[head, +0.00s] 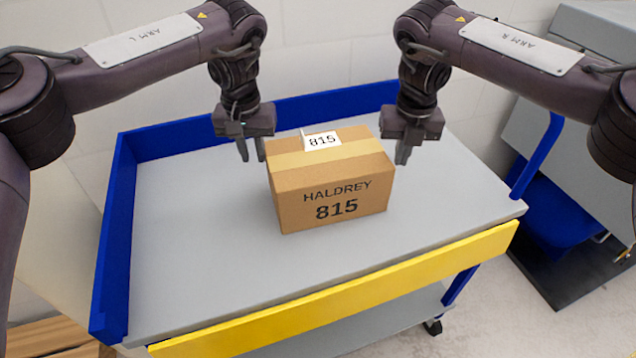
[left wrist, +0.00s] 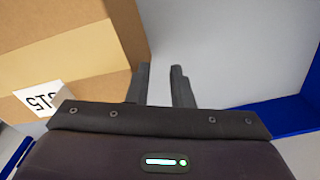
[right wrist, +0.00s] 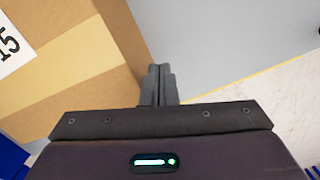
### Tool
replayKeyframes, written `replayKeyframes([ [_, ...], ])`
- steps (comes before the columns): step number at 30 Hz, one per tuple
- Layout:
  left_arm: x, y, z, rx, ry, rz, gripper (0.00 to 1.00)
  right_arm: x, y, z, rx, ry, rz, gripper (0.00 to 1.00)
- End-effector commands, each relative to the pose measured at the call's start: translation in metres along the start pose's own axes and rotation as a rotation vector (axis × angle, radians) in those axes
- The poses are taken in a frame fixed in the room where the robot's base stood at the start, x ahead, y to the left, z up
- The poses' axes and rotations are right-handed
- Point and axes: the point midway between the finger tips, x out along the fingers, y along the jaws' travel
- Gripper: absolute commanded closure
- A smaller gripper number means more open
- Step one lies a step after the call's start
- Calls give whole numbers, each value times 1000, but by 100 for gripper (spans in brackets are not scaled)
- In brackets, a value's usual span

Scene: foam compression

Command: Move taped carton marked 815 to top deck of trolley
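The brown taped carton (head: 298,205), marked HALDREY 815 with a white 815 label on top, sits upright on the grey top deck (head: 190,260) of the trolley. My left gripper (head: 251,150) is just left of the carton, its fingers pointing down with a gap between them and nothing in it. My right gripper (head: 405,152) is just right of the carton, its fingers together and empty. The carton also shows in the left wrist view (left wrist: 100,50) and the right wrist view (right wrist: 80,80), beside the fingers. Whether either gripper touches it is unclear.
The trolley has blue raised edges (head: 118,230) at the left and back and a yellow front bar (head: 340,300). The deck is clear around the carton. A grey and blue unit (head: 570,150) stands at the right. A lower shelf (head: 385,325) shows below.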

Motion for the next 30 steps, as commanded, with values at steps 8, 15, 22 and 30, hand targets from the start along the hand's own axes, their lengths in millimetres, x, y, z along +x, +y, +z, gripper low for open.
replayKeyframes([
  [8, 1, -2, 0, -5, -1, -4, 80, 0, -2, 0, 4, 0, -4, 82],
  [15, 1, -3, 0, -6, -1, -5, 80, 1, -3, 0, 5, 1, -5, 80],
  [22, -18, -3, -1, -5, 3, -7, 80, 0, -3, 0, 5, 1, -6, 80],
  [30, -76, -2, -1, -5, 4, -9, 80, 1, -3, 0, 5, 1, -6, 80],
])
